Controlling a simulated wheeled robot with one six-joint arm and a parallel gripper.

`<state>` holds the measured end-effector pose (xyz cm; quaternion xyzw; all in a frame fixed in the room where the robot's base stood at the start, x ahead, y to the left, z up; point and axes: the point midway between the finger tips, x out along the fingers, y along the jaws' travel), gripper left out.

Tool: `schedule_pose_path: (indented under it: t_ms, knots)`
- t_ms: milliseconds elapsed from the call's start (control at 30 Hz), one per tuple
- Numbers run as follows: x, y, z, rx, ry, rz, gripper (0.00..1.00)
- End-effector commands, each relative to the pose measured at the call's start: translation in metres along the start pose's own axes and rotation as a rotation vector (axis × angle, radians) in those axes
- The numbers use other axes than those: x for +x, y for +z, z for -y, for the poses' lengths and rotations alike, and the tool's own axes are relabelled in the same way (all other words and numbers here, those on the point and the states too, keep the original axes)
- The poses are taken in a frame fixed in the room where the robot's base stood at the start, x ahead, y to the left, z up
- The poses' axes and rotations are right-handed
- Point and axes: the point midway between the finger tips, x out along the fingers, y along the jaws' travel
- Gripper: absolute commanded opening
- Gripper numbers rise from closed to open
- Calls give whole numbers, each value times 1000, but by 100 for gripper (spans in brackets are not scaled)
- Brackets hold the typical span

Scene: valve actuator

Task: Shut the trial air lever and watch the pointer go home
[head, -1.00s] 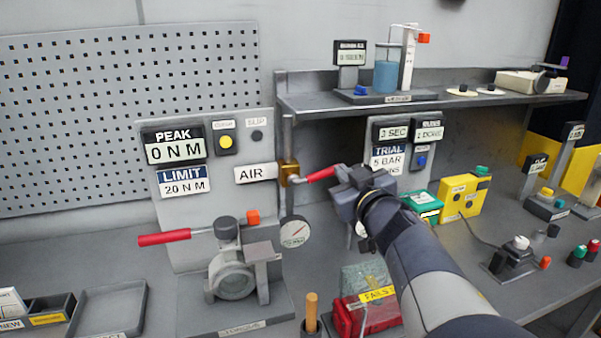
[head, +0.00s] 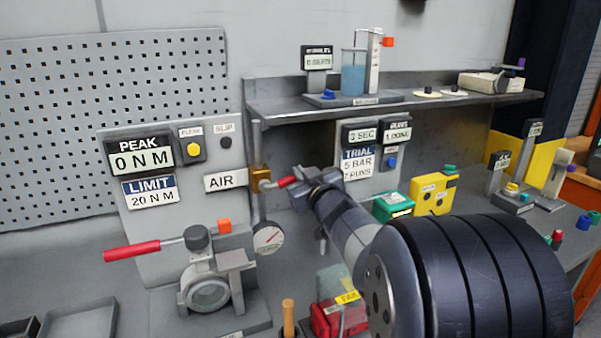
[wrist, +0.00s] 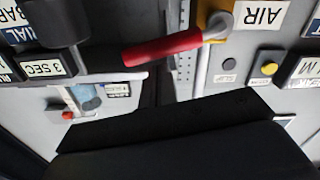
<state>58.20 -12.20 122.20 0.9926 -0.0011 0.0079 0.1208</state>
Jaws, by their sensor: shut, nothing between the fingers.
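The air lever (head: 287,182) has a red handle and points right from a brass valve body (head: 261,180), beside the AIR label (head: 226,180). My gripper (head: 303,194) is at the lever's outer end, shut and empty. I cannot tell whether it touches the handle. In the wrist view the red handle (wrist: 163,48) lies across the upper middle, apart from the dark gripper shapes below. The round pointer gauge (head: 268,238) sits below the valve. Its needle is too small to read surely. The trial panel (head: 370,165) reads 5 BAR.
A torque rig with a red-handled lever (head: 132,250) stands at front left. A shelf (head: 430,104) with a blue beaker overhangs the trial panel.

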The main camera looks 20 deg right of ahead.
Motion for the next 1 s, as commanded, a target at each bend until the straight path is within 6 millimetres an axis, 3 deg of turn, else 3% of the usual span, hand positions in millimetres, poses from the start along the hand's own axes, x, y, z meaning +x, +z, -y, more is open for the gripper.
schedule_pose_path:
  t_ms: [267, 467, 833, 1000]
  knots:
    - [0, 3, -1, 42, 0, 3, 0]
    - [0, 25, -3, 138, 3, 2, 0]
    - [0, 20, -3, 136, 2, 0, 0]
    - [4, 0, -1, 137, 1, -1, 0]
